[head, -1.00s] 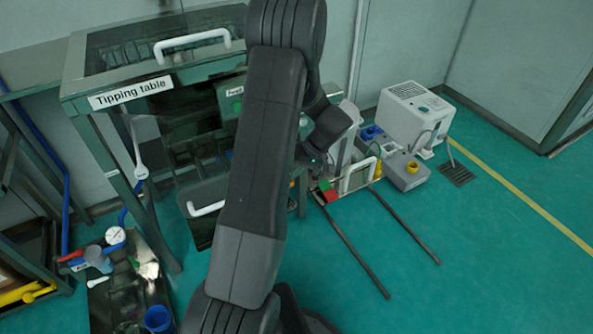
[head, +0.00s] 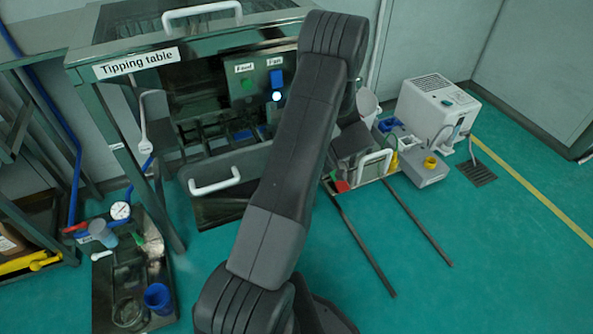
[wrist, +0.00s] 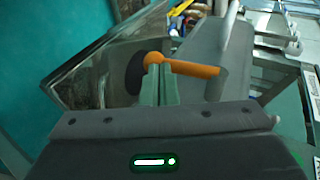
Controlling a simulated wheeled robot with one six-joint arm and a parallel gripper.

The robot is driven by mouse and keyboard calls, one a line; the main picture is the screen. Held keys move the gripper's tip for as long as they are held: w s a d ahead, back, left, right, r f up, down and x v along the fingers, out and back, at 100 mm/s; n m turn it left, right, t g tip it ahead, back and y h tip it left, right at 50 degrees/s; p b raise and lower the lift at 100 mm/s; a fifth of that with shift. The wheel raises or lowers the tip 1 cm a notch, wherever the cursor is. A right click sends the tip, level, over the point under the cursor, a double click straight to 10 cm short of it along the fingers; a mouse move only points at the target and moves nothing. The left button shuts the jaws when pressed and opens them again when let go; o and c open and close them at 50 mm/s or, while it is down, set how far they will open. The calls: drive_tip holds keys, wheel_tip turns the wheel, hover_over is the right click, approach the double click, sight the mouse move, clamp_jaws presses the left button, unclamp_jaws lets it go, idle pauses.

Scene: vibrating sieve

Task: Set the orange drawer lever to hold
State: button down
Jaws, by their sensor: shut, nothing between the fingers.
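The orange lever (wrist: 190,68) shows in the wrist view just beyond my fingertips. Its round hub is at the left end, beside a dark knob or disc (wrist: 135,73), and its bar points right, slightly downward. My gripper (wrist: 161,72) is shut and empty; its tips overlap the lower edge of the hub in the picture, and I cannot tell whether they touch. In the head view my arm hides the gripper and the lever. The tipping table (head: 88,72) stands at left, with a drawer (head: 225,165) with a white handle below it.
A panel with green and blue buttons (head: 247,84) is on the table's front. A white box machine (head: 437,105) and a grey unit with a yellow knob (head: 422,170) stand right. A floor tray (head: 103,275) holds a blue cup.

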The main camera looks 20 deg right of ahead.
drive_tip(key=shift+s+a+f, duration=0.1)
drive_tip(key=shift+a+f, duration=0.2)
drive_tip(key=shift+a, duration=0.1)
idle(0.5)
drive_tip(key=shift+b, duration=0.3)
